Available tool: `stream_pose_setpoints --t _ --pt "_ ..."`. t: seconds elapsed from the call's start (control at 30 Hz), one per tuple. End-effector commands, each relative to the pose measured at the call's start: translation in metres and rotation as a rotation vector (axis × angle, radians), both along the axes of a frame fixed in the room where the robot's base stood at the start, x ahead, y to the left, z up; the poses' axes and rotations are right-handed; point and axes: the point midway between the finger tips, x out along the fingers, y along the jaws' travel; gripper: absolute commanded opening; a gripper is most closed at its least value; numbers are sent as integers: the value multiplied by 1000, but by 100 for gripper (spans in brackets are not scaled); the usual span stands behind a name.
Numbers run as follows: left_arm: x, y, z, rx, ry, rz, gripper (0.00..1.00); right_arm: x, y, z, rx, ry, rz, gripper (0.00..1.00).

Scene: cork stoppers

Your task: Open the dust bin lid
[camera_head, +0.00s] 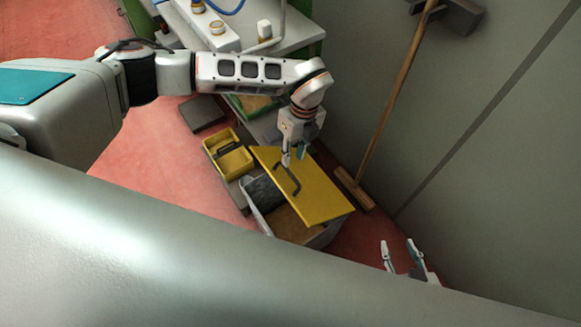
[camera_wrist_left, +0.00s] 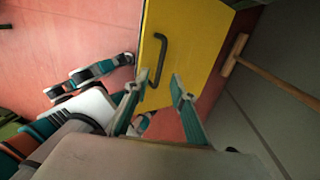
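The dust bin (camera_head: 321,238) is a pale grey box on the floor. Its yellow lid (camera_head: 318,193) stands raised and tilted, so the bin's inside shows at the left and front. A dark curved handle (camera_head: 293,187) is on the lid; it also shows in the left wrist view (camera_wrist_left: 163,48). My left gripper (camera_head: 292,160) is at the handle's upper end. In the left wrist view its fingertips (camera_wrist_left: 160,77) are apart, with the handle's near end close to the left finger; contact is unclear. My right gripper (camera_head: 404,256) is open and empty, right of the bin.
A yellow tray (camera_head: 237,163) stands left of the bin. A broom (camera_head: 385,128) leans on the grey wall at the right. A table (camera_head: 290,38) with small items is behind my left arm.

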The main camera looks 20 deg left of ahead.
Motion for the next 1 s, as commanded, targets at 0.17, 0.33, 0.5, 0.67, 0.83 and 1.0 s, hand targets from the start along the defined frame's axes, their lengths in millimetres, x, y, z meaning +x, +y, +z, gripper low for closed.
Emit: stream_pose_setpoints --t 0.17,0.33,0.5,0.67,0.83,1.0 --pt "-5 2 -30 0 4 -1 25 -1 0 -3 -1 2 0 40" --pt "-7 5 -52 0 2 -2 25 -1 0 -5 0 3 0 40" --pt "-8 6 -63 0 1 -2 25 -1 0 -6 0 3 0 40" --pt "-8 6 -65 0 0 -3 25 -1 0 -6 0 3 0 40" --pt "-8 6 -65 0 0 -3 14 -1 1 -6 2 3 0 40" --pt "-8 6 -65 0 0 -3 0 -1 1 -6 1 3 1 40"
